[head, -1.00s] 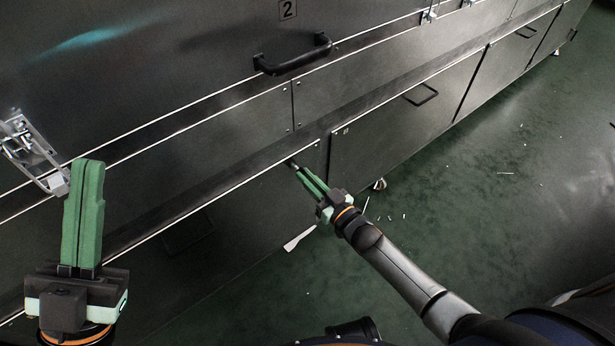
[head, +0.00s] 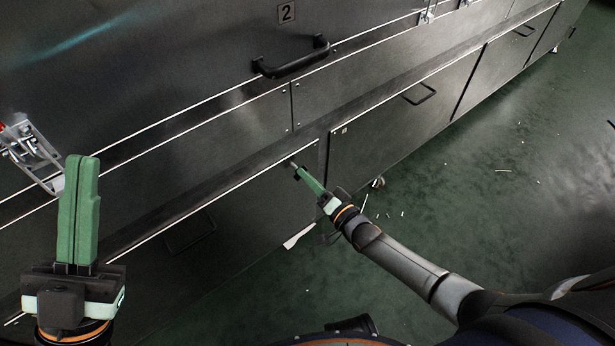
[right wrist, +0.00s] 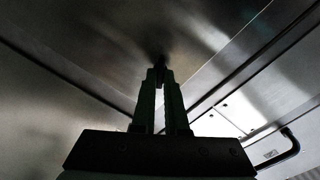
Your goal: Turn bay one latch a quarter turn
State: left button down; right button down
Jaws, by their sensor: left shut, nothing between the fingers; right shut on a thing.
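The latch (head: 294,164) is a small metal stub at the upper right corner of a lower dark panel, left of the panel seam. My right gripper (head: 301,174) is shut on it, and its fingers cover most of it. In the right wrist view the fingertips (right wrist: 160,78) close on a small dark piece (right wrist: 160,62) against the metal panel. The latch's exact angle cannot be told. My left gripper (head: 82,160) is shut and empty, upright in front of the dryer at the left.
The dryer's upper panel carries a black handle (head: 292,58) and a "2" label (head: 287,13). A metal toggle clamp (head: 32,152) with a red tip is close behind my left gripper. Lower panels have thin pull handles (head: 420,94). The green floor (head: 480,210) has scattered scraps.

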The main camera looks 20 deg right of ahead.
jog(key=shift+f+m+b, duration=0.15)
jog(key=shift+m+b, duration=0.7)
jog(key=shift+m, duration=2.55)
jog(key=c, duration=0.9)
grip_release()
jog(key=shift+c, duration=0.2)
